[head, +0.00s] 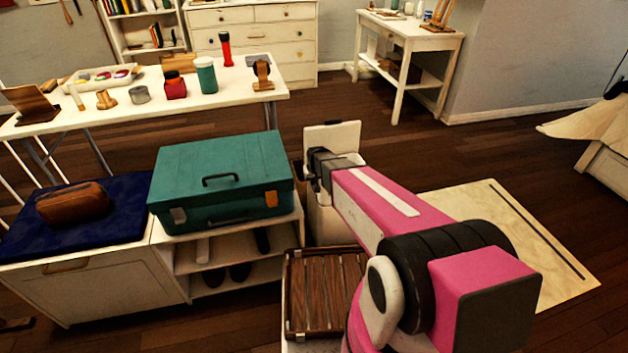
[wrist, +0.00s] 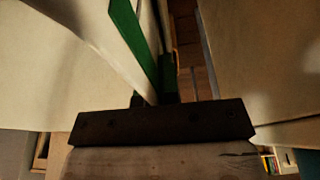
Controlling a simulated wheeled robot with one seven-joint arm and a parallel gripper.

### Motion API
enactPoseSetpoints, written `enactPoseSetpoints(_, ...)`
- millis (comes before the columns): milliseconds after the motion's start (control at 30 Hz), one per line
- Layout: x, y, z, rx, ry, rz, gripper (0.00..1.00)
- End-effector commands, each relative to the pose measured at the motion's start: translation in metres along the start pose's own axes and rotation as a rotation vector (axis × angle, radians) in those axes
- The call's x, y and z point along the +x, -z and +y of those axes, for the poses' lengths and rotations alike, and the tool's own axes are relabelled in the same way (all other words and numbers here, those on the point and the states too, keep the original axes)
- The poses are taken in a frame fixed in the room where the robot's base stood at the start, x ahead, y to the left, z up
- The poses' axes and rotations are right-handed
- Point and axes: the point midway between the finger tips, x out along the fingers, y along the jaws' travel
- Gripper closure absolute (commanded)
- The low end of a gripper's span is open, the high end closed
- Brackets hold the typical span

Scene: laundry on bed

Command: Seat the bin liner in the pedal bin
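The pedal bin (head: 326,222) is a pale upright box just right of the teal case, partly hidden by my arm. Its pale lid (head: 340,134) stands raised behind my gripper (head: 318,172). My gripper is at the top of the bin, and its fingertips are hidden in the head view. The wrist view shows the dark gripper mount (wrist: 160,123) close to large pale surfaces on both sides. A green strip (wrist: 137,42) and pale strips run up from the mount. I cannot tell the bin liner apart from the bin, or whether the fingers hold it.
A teal case (head: 220,180) sits on a white bench left of the bin. A slatted wooden tray (head: 318,290) stands in front. A cluttered white table (head: 130,120) is behind left. A pale mat (head: 490,235) lies right, with open floor beyond.

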Motion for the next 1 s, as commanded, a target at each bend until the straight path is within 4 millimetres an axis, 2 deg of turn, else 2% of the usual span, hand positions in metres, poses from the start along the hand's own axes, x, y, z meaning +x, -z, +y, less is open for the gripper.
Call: enactPoseSetpoints(1000, 0.021, -0.006, 0.000, 0.000, 0.000, 0.000, 1.00)
